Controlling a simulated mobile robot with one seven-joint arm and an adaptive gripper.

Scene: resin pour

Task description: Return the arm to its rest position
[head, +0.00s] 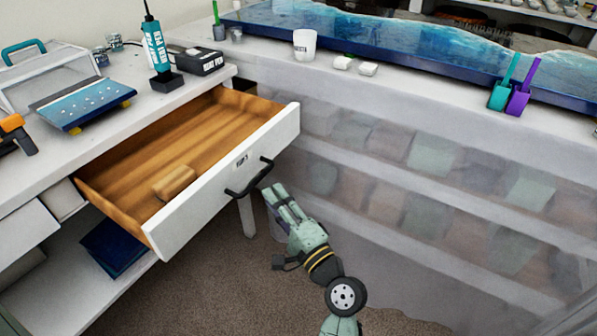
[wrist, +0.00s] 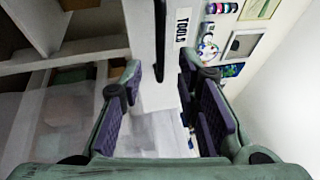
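My gripper (head: 279,196) hangs in front of the pulled-out drawer, just right of and below its black handle (head: 250,178). In the wrist view my gripper (wrist: 160,85) has its two padded fingers wide apart with nothing held between them. The dark handle (wrist: 159,45) shows beyond the fingertips, on the white drawer front labelled TOOLS (wrist: 181,27). In the head view my arm is bent and reaches up from the bottom, right of the drawer. The handle and fingers look apart, though the exact gap is hard to tell.
The open drawer (head: 222,188) juts from the left bench and holds a wooden block (head: 174,182). A long bench with clear sheeting (head: 400,190) stands on the right, with a white cup (head: 304,46) on top. Carpet (head: 230,280) lies free below the drawer.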

